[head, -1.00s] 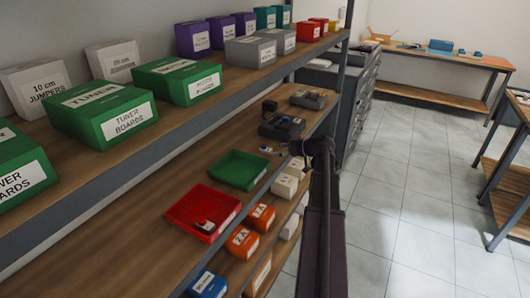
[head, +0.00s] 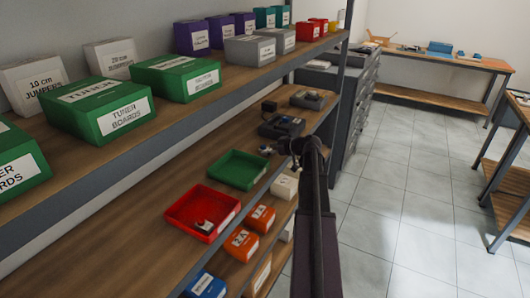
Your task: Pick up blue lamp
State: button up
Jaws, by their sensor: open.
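My arm reaches up from the bottom of the head view. My gripper (head: 284,147) is at its far end, small and dark, over the right edge of the middle shelf. It is open. A small pale item (head: 265,149) lies on that shelf just left of the gripper, in front of the dark devices. It may be a small lamp, but its colour is too small to tell. I cannot clearly make out a blue lamp. Whether the gripper touches anything is hidden at this size.
A green tray (head: 239,166) and a red tray (head: 172,217) holding a small part stand on the middle shelf. Dark devices (head: 282,127) are behind the gripper. Orange boxes (head: 241,244) sit lower. The upper shelf (head: 150,140) overhangs at left. The floor at right is clear.

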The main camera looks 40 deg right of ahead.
dwell(0.4)
jog(key=c, duration=1)
jog(key=shift+r, duration=0.1)
jog(key=shift+c, duration=0.2)
notch_tip(320, 180, up, 4)
jog(key=p, duration=0.4)
jog(key=s+d, duration=0.3)
jog(key=s, duration=0.4)
jog(key=s+d+p, duration=0.1)
jog(key=s+d, duration=0.2)
jog(key=s, duration=0.4)
jog(key=shift+s+d+r, duration=0.15)
jog(key=shift+s+r, duration=0.25)
